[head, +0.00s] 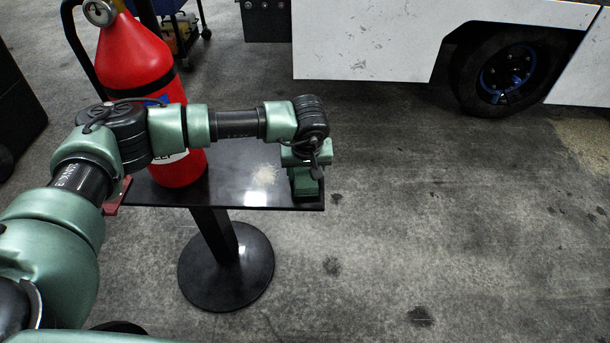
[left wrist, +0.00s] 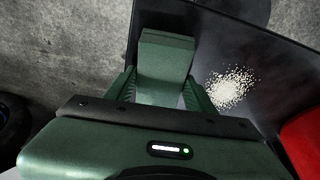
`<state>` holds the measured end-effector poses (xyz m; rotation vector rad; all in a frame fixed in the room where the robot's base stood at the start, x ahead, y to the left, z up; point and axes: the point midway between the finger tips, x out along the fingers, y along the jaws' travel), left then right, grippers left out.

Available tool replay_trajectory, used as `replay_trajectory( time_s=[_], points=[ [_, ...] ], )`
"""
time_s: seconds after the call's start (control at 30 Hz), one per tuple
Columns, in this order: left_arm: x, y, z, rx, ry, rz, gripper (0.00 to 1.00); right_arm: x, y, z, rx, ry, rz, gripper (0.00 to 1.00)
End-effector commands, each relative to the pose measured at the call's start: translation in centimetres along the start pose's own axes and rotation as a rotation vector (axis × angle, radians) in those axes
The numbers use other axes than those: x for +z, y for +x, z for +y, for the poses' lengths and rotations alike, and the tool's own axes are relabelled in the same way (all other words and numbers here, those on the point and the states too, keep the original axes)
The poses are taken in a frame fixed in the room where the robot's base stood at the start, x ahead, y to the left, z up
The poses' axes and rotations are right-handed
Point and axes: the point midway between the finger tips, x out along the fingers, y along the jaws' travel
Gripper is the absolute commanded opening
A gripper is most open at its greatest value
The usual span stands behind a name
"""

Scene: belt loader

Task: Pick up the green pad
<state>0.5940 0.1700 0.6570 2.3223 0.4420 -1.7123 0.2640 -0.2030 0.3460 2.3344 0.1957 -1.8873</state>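The green pad (left wrist: 165,62) is a block standing on the dark table (head: 231,195), near its right end. In the head view the pad (head: 304,186) shows just below my left gripper (head: 306,156), which points down over it. In the left wrist view my left gripper (left wrist: 160,88) has one finger on each side of the pad. The fingers are very close to its sides; I cannot tell whether they touch or press it. The pad's lower end is partly hidden by the gripper body. My right gripper is not in view.
A red fire extinguisher (head: 140,62) stands on the table's left part, behind my left arm. A patch of pale grains (head: 265,175) lies on the tabletop left of the pad. A white vehicle (head: 365,42) with a dark wheel stands behind. The floor to the right is clear.

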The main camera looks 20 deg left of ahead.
Motion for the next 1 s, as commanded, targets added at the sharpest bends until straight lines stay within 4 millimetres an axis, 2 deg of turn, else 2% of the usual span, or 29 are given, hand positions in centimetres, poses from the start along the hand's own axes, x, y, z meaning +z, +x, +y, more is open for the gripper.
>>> replay_trajectory(
  time_s=[0.03,0.1,0.37,0.57,0.73,1.0],
  points=[
    [0.0,0.0,0.0,-0.001,0.000,0.000,0.30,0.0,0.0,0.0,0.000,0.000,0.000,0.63],
    [0.0,0.0,0.0,-0.001,0.000,0.000,0.14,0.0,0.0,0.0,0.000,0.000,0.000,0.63],
    [-0.1,-0.1,0.0,0.000,-0.001,0.001,0.14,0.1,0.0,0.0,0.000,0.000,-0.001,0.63],
    [-0.6,-1.6,0.0,0.001,-0.001,0.002,0.14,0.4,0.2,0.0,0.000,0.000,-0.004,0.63],
    [-1.6,-4.7,0.0,0.002,-0.001,0.004,0.14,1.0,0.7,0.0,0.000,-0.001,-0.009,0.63],
    [-3.9,-12.3,0.1,0.003,-0.001,0.005,0.14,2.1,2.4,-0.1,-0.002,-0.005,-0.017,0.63]
  ],
)
